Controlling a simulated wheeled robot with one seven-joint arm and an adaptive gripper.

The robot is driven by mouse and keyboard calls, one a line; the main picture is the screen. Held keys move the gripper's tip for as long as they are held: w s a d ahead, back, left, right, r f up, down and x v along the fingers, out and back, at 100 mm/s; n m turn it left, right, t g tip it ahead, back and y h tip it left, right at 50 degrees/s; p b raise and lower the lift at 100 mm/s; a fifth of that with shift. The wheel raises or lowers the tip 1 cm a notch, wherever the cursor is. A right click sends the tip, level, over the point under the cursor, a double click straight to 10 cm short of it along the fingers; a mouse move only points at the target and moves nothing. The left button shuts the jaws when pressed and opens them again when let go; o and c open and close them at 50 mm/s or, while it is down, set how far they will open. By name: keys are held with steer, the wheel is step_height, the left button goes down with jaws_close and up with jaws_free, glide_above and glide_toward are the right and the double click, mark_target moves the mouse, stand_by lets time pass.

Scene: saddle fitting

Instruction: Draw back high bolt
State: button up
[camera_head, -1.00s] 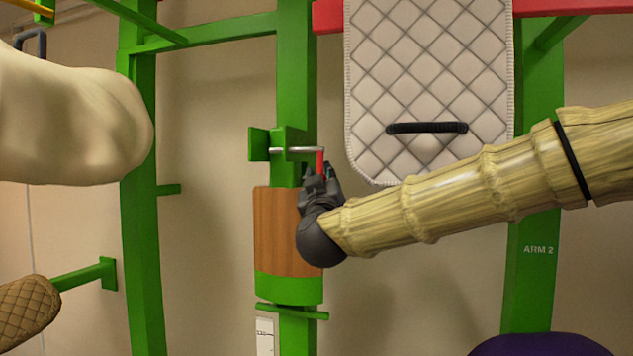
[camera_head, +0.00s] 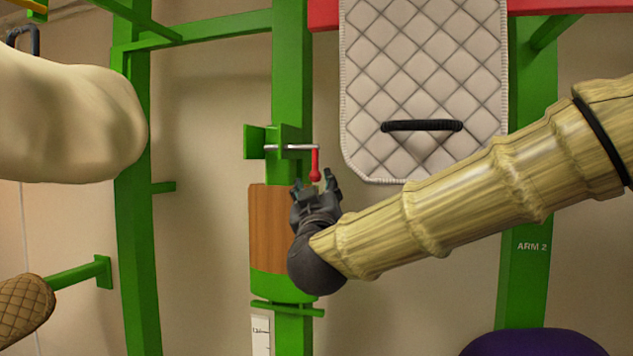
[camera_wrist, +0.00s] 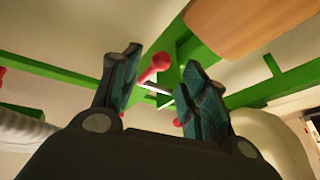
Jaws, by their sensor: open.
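The high bolt is a silver rod (camera_head: 290,147) lying level through a green bracket (camera_head: 272,140) on the middle post. Its red handle (camera_head: 315,166) hangs down at the rod's right end. My gripper (camera_head: 314,187) is just below the handle, fingers pointing up, open and empty. In the wrist view, the handle's round red knob (camera_wrist: 161,61) shows between and beyond the open fingers (camera_wrist: 158,80), apart from them as far as I can tell. The silver rod also shows there, partly hidden by the right finger.
A wooden panel (camera_head: 268,225) is on the post below the bracket. A quilted white pad (camera_head: 420,80) with a black handle (camera_head: 421,126) hangs to the right from a red bar. A green post (camera_head: 133,230) stands left, and a purple rounded thing (camera_head: 535,343) sits lower right.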

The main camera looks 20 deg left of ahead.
steer(key=shift+v, duration=2.9)
steer(key=shift+f, duration=0.1)
